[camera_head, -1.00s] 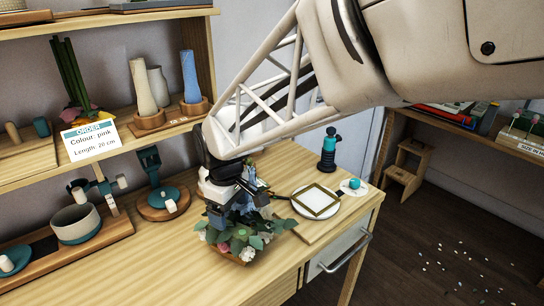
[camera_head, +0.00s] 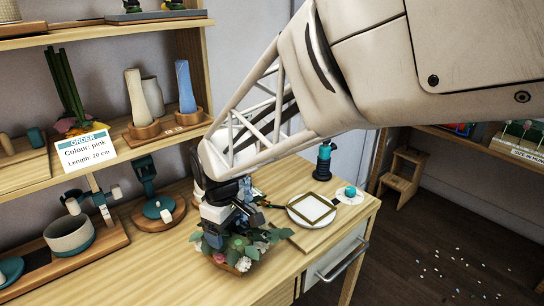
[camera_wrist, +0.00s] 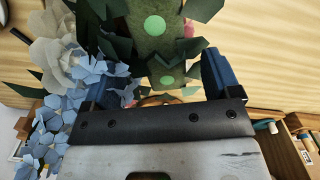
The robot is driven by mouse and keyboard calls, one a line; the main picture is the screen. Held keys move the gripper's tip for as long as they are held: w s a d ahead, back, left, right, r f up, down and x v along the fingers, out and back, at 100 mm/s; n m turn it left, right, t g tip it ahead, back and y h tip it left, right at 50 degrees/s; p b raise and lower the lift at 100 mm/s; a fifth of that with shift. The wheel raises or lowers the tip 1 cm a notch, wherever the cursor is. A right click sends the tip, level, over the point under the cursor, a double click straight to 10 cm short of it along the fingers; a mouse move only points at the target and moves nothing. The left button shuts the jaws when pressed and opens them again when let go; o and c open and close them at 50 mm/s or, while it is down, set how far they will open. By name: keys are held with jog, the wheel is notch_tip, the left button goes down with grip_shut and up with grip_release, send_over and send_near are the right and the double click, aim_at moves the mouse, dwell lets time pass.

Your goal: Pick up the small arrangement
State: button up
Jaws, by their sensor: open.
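The small arrangement (camera_head: 240,252) stands on the wooden worktop, with green leaves, pink and white blooms and a shallow brown base. My gripper (camera_head: 232,228) is directly above it and low among its leaves, pointing down. In the wrist view my gripper (camera_wrist: 160,85) has its two blue fingers apart. A green upright piece with light green dots (camera_wrist: 160,45), part of the arrangement, shows between and just beyond them. A white rose (camera_wrist: 55,55) and blue petals (camera_wrist: 55,120) are at the left finger. Whether the fingers touch anything is hidden.
A square-framed white plate (camera_head: 312,208), a dark bottle with a teal part (camera_head: 324,160) and a small teal item on a white disc (camera_head: 350,193) are behind right. A teal stand (camera_head: 155,200) and grey bowl (camera_head: 70,236) are left. The front worktop is clear.

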aim_at(226, 237)
jog(key=shift+f, duration=0.1)
jog(key=shift+a+f, duration=0.15)
jog(key=shift+f, duration=2.35)
grip_shut()
